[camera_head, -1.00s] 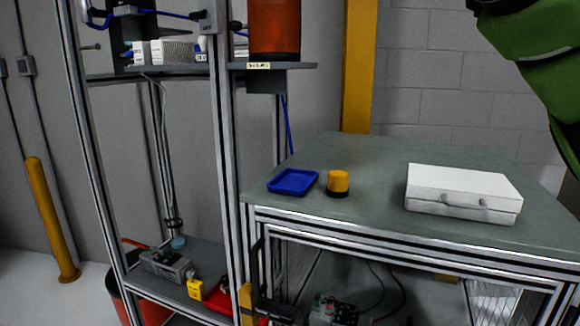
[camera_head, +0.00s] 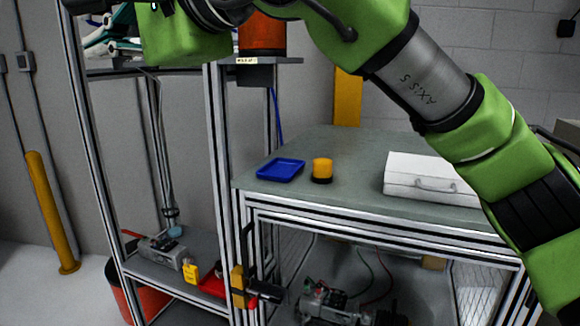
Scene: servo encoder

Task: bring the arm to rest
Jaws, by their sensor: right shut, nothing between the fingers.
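My right arm (camera_head: 425,85) comes in from the lower right and crosses the upper part of the view to the upper left, passing in front of the table. Its wrist end (camera_head: 188,38) is in front of the tall rack. My right gripper (camera_head: 108,42) is at the upper left, small and partly cut off by the top edge, against the rack's upper shelf. It is shut and empty. My left gripper is not in view.
The table (camera_head: 330,145) holds a blue tray (camera_head: 281,170), a yellow and black cylinder (camera_head: 322,170) and a white case (camera_head: 425,180), which the arm partly covers. An orange container (camera_head: 262,35) stands on the rack's upper shelf. A yellow post (camera_head: 52,212) stands at left.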

